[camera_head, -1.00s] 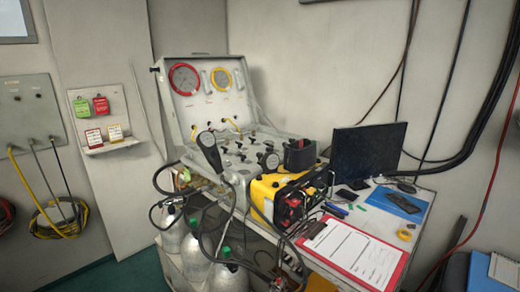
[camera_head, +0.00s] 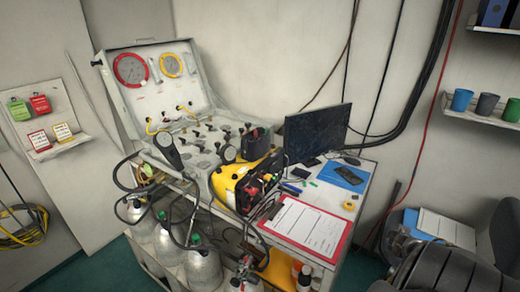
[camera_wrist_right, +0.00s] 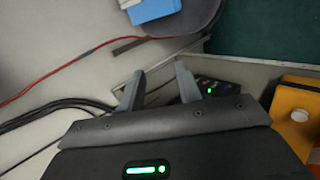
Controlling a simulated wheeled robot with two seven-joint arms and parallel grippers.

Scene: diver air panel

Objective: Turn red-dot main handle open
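The open air panel case (camera_head: 196,125) stands on the table left of centre in the head view. Its lid carries a red-rimmed gauge (camera_head: 130,69) and a yellow-rimmed gauge (camera_head: 171,65). Several small dark handles (camera_head: 198,141) sit on its sloped face. They are too small to tell which has a red dot or how it is turned. My right gripper (camera_wrist_right: 158,78) shows in the right wrist view, with its two fingers apart and nothing between them. It is away from the panel handles, which this view does not show. My left gripper is not in view.
A yellow and black unit (camera_head: 243,182) stands close in front of the panel. A red clipboard (camera_head: 344,236), a monitor (camera_head: 316,132) and a phone (camera_head: 348,174) are on the table. Gas cylinders (camera_head: 203,268) with hoses stand below the panel. A shelf with cups (camera_head: 487,106) is at right.

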